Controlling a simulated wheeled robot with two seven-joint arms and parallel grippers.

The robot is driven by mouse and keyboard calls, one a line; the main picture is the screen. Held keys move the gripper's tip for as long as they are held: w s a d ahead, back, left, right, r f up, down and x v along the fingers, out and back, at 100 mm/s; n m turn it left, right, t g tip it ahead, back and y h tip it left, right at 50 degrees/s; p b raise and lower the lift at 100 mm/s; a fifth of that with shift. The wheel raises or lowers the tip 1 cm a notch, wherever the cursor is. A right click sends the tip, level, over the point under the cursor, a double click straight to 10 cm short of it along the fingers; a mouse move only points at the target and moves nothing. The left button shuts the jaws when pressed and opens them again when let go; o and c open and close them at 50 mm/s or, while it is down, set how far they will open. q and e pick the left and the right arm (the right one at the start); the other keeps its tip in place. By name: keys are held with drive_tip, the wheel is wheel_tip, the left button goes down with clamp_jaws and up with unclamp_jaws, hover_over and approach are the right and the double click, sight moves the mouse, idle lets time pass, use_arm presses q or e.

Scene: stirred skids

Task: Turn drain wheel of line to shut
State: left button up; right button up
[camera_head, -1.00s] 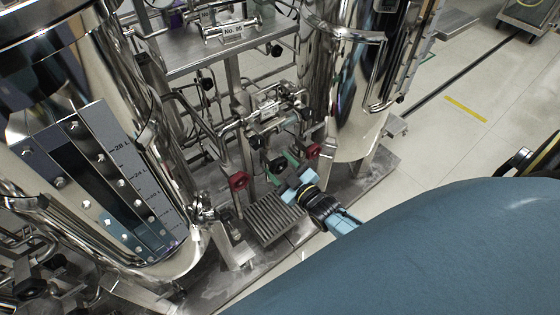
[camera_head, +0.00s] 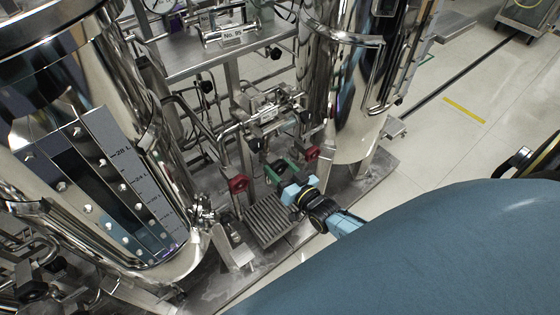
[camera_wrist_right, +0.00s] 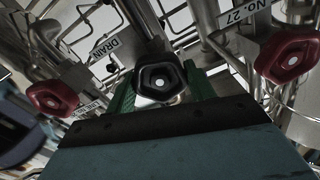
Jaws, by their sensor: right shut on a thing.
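The drain wheel is a black handwheel (camera_wrist_right: 160,82) in the middle of the right wrist view, with a DRAIN label (camera_wrist_right: 103,46) on the pipework to its upper left. My right gripper (camera_head: 282,168) reaches it low between the two tanks in the head view. Its green fingers lie on either side of the wheel in the wrist view and are shut on it. In the head view the fingers and wrist mostly hide the wheel. My left gripper is not in view.
Red handwheels flank the black one, a left one (camera_head: 238,184) and a right one (camera_head: 312,153). Steel tanks stand at left (camera_head: 125,65) and right (camera_head: 350,110). A ribbed grate (camera_head: 268,221) lies below the gripper. Open floor (camera_head: 470,150) is at right.

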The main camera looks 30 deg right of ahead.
drive_tip(key=shift+m, duration=0.3)
drive_tip(key=o, duration=1)
drive_tip(key=shift+c, duration=0.2)
drive_tip(key=shift+s, duration=0.1)
